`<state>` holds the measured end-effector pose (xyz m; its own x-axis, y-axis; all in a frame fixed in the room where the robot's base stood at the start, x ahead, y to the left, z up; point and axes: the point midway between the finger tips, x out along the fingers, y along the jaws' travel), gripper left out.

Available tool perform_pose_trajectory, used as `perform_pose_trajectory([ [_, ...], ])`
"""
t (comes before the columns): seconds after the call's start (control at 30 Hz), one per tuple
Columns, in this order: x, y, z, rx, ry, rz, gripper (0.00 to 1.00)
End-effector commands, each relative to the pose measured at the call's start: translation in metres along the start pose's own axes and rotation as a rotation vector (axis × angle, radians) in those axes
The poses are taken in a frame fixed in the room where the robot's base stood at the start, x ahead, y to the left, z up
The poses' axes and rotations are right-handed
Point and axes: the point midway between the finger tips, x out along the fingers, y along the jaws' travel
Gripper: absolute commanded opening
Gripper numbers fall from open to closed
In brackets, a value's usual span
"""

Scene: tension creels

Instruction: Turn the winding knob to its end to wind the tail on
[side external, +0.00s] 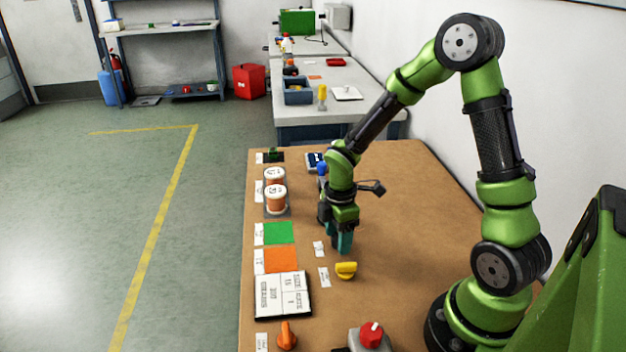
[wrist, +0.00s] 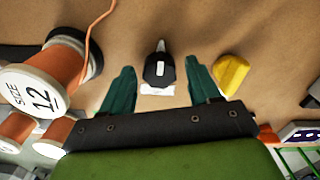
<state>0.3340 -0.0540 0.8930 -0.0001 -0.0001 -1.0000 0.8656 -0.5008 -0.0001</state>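My gripper (side external: 341,243) points down over the table, its teal fingers apart. In the wrist view the open fingers (wrist: 159,66) stand either side of a black knob (wrist: 160,72) with a white mark; I cannot tell whether they touch it. That knob is hidden in the side view. A white label lies beside it. A yellow knob (side external: 346,269) stands just in front of my gripper, and right of the fingers in the wrist view (wrist: 232,73). A spool marked size 12 (wrist: 40,88) carries orange thread, its tail (wrist: 91,38) running loose. No knob label is readable.
Two spools (side external: 275,198) stand at the left table edge, near green (side external: 279,233) and orange (side external: 280,260) squares. A printed board (side external: 282,295), an orange knob (side external: 287,334) and a red knob (side external: 371,333) are nearer the camera. The table right of my gripper is mostly clear.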

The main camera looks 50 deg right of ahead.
Motion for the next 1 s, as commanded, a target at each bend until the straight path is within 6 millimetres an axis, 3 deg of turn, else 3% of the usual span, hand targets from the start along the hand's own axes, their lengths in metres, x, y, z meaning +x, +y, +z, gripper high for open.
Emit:
perform_pose_trajectory([
  [0.03, -0.0002, 0.0000, 0.0000, 0.000, 0.000, 0.000, 0.52],
  [0.33, -0.0004, 0.0001, -0.0001, 0.000, 0.000, 0.000, 0.09],
  [0.67, -0.0006, 0.0002, -0.0003, 0.053, 0.000, 0.000, 0.09],
  [1.0, -0.0007, 0.0006, -0.0006, 0.297, 0.000, 0.000, 0.09],
])
